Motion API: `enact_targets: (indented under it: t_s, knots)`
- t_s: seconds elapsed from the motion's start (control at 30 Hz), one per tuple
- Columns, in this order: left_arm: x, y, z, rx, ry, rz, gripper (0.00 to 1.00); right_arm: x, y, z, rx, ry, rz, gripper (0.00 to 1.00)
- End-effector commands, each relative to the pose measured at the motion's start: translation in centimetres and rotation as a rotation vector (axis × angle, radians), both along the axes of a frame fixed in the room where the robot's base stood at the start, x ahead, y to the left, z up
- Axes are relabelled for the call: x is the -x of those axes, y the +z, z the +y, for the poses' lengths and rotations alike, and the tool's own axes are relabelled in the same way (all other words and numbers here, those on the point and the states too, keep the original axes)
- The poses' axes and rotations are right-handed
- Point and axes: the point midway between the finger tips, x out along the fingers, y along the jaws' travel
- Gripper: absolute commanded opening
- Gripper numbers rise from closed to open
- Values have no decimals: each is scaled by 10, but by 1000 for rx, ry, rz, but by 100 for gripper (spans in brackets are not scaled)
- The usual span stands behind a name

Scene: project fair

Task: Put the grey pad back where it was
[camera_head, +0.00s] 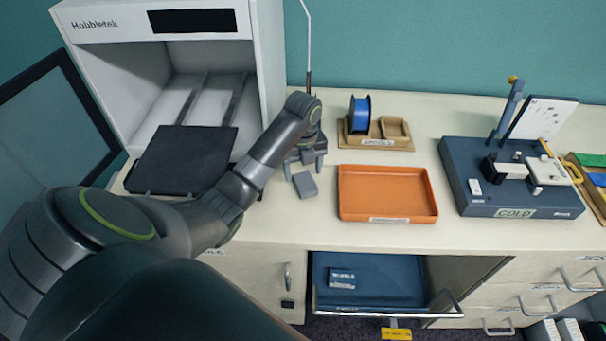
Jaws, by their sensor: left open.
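A small grey pad (305,186) lies on the pale worktop, left of the orange tray (388,219). My left gripper (305,172) is open, pointing down just behind the pad in the picture. Its fingers are apart and nothing shows between them; I cannot tell whether a fingertip touches the pad. My right gripper is not in view.
A white Hobbletek cabinet (268,60) stands open at the left with a dark plate (185,158) at its front. A blue spool (360,115) sits in a wooden holder behind the orange tray. A dark blue COLD station (470,200) stands at the right. A drawer (370,275) is open below.

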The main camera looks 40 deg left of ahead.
Motion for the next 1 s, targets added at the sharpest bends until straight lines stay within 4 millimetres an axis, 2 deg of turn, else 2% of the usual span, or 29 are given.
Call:
enact_targets:
  t_s: [0.1, 0.13, 0.5, 0.7, 1.0]
  knots:
    - [-1, 31, 1, -3, -1, -7, 68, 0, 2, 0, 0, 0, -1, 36]
    - [0, 37, 0, -2, 0, -1, 68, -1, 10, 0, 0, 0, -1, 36]
    - [0, 81, 0, -1, 0, -1, 68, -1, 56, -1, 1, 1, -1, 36]
    - [0, 95, 0, 0, 0, 0, 68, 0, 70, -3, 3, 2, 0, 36]
    - [0, 98, 0, 0, 0, 0, 68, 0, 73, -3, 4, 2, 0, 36]
